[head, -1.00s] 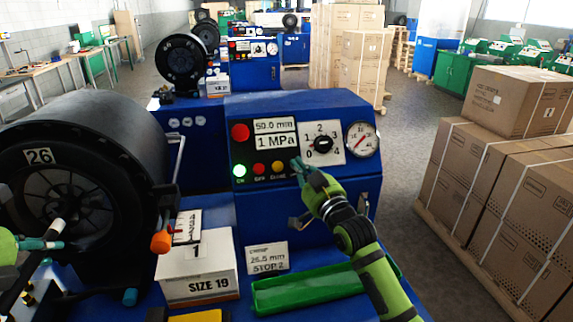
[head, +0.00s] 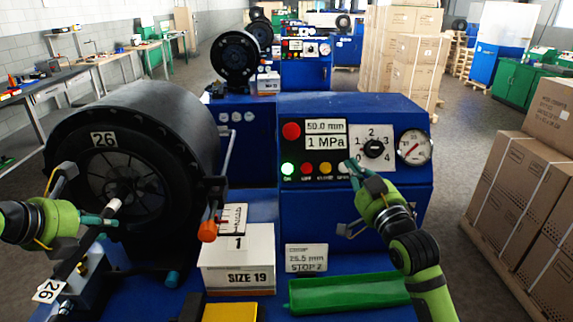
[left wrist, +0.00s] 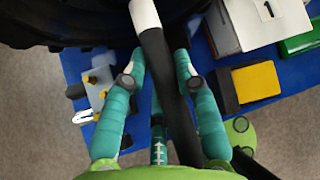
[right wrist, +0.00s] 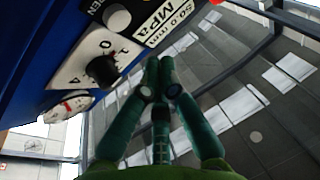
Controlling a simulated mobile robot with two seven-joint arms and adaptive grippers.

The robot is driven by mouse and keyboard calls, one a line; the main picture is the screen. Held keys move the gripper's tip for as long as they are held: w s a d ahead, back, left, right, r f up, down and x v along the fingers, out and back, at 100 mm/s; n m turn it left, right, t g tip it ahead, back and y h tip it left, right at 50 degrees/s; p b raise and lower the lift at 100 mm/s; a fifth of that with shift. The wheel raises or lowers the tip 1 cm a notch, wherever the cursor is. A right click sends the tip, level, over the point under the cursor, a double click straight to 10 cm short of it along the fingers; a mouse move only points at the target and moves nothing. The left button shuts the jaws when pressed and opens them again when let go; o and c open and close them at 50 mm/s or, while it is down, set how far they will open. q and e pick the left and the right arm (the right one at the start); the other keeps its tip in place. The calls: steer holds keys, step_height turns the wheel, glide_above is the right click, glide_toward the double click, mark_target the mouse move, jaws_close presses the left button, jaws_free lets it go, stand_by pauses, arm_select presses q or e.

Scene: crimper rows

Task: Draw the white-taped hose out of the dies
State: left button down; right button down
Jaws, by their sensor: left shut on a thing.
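The white-taped hose (head: 85,250) is a dark hose with a white band (head: 113,205) close in front of the die ring (head: 128,180) of the big black crimper head marked 26. Whether its far end is inside the dies I cannot tell. My left gripper (head: 100,219) is shut on the hose below the band; in the left wrist view the hose (left wrist: 158,62) runs between the fingers (left wrist: 160,75). My right gripper (head: 350,168) is shut and empty, its fingertips at the rightmost button of the control panel (head: 330,152); the right wrist view shows its fingertips (right wrist: 159,65) together.
The display reads 50.0 mm and 1 MPa, and a green lamp (head: 288,169) is lit. A SIZE 19 box (head: 236,278), a yellow block (head: 229,312) and a green tray (head: 345,291) lie on the blue bench. Cartons (head: 515,190) stand at the right.

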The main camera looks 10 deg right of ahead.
arm_select(q)
steer(key=shift+r, duration=0.1)
arm_select(e)
steer(key=shift+s+r, duration=0.35)
steer(key=shift+s, duration=0.2)
arm_select(q)
steer(key=shift+r, duration=0.15)
arm_select(e)
steer(key=shift+r, duration=0.1)
